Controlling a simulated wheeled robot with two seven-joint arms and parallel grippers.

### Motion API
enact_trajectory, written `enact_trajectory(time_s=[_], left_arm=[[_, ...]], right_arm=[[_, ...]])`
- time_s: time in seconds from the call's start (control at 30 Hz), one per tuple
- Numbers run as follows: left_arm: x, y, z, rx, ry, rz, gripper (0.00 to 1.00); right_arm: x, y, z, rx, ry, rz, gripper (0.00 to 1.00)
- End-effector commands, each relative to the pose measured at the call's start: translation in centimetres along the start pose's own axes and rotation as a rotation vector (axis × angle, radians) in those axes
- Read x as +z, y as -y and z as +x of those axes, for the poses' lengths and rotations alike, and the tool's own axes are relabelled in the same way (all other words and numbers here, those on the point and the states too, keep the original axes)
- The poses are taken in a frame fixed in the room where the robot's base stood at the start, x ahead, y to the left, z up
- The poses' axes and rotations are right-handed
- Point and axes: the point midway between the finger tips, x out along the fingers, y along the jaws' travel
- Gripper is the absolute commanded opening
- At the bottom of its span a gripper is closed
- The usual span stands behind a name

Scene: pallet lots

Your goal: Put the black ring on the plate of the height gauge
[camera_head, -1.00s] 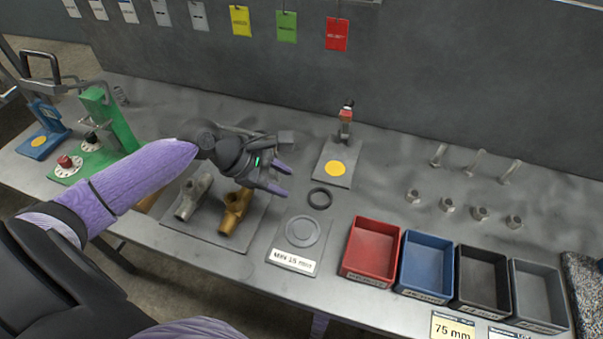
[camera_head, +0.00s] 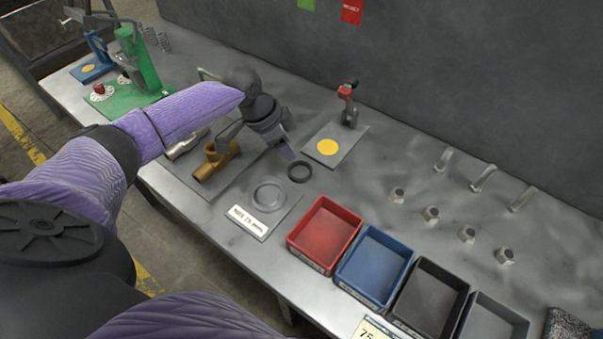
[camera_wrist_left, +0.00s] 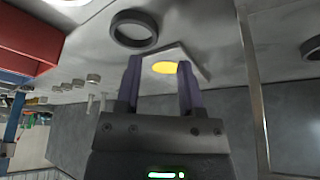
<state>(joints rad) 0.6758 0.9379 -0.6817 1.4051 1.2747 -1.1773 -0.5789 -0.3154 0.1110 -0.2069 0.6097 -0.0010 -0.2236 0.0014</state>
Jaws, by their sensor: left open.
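The black ring (camera_head: 290,177) lies flat on the bench. It also shows in the wrist view (camera_wrist_left: 134,44), just beyond the fingertips. My left gripper (camera_head: 288,152) is open and empty, just behind the ring and apart from it; both fingers show in the wrist view (camera_wrist_left: 160,72). A grey plate with a yellow disc (camera_head: 328,147) and a small red-and-black post (camera_head: 347,98) at its back edge, apparently the height gauge, stands behind and right of the ring. The disc is bare. My right gripper is out of view.
A labelled plate with a round grey disc (camera_head: 269,196) lies in front of the ring. Red (camera_head: 325,232), blue (camera_head: 373,264), black and grey bins line the front edge. A brass fitting (camera_head: 214,162) lies left. Metal pegs (camera_head: 431,213) stand right.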

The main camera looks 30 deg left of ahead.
Motion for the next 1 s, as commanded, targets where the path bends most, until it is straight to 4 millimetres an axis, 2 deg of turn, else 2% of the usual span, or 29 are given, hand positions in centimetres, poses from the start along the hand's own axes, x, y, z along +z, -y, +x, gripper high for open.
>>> enact_trajectory(time_s=[0.2,0.4,0.47,0.63,0.67,1.0], left_arm=[[0.3,-0.6,4.4,0.003,0.001,-0.003,0.49],[0.1,-0.6,4.4,-0.001,0.000,-0.001,0.49],[0.1,-0.6,4.4,0.000,0.000,-0.002,0.38],[0.1,-0.6,4.3,0.000,0.000,-0.002,0.02],[0.1,-0.6,4.3,0.000,0.000,-0.002,0.00],[0.1,-0.6,4.3,0.000,0.000,-0.002,0.00]], right_arm=[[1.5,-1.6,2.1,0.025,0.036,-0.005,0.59],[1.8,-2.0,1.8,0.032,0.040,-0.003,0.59],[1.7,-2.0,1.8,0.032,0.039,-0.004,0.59],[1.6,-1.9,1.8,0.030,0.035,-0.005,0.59],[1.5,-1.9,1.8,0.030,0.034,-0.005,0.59],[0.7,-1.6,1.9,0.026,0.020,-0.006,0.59]])
